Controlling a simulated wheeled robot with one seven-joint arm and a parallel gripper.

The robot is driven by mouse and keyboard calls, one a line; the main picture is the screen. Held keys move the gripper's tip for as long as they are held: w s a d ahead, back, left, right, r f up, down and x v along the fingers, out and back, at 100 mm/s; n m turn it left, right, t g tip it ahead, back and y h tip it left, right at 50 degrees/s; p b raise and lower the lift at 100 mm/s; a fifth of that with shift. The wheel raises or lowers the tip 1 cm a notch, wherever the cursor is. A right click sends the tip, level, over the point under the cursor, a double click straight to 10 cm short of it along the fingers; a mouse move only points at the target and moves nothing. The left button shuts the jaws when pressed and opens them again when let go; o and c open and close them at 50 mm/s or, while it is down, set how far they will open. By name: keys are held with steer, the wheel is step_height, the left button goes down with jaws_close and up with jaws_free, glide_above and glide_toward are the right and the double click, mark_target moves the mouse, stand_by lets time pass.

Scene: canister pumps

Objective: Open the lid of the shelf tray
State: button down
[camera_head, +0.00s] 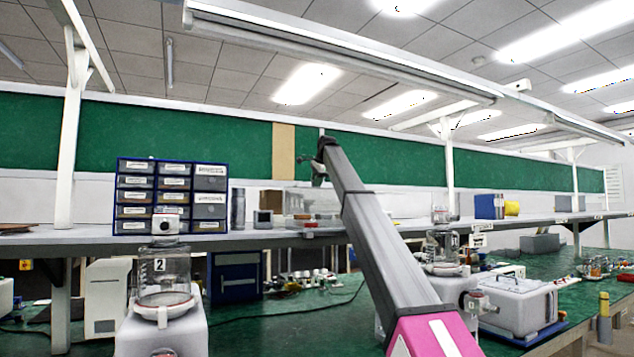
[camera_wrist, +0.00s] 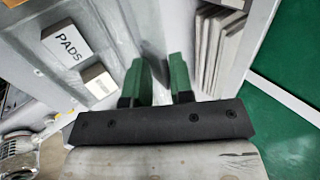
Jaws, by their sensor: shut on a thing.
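The shelf tray (camera_head: 297,206) is a clear, pale box on the upper shelf in the head view, left of my arm. A white block labelled PADS (camera_wrist: 67,44) shows under or beside a see-through surface; how far the lid is raised is unclear.
A drawer cabinet (camera_head: 172,197) stands left of the tray on the shelf (camera_head: 100,236). A blue and yellow item (camera_head: 496,206) stands to the right. Pump canisters (camera_head: 163,277) stand below in front. Grey upright plates (camera_wrist: 215,50) are right of my fingers in the wrist view.

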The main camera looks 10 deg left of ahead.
steer(key=c, duration=1.2)
jaws_free()
steer(key=shift+a+f, duration=0.1)
steer(key=shift+f, duration=0.25)
steer(key=shift+c, duration=0.2)
steer(key=shift+r, duration=0.2)
steer(key=v, duration=1)
steer(key=shift+s+r, duration=0.2)
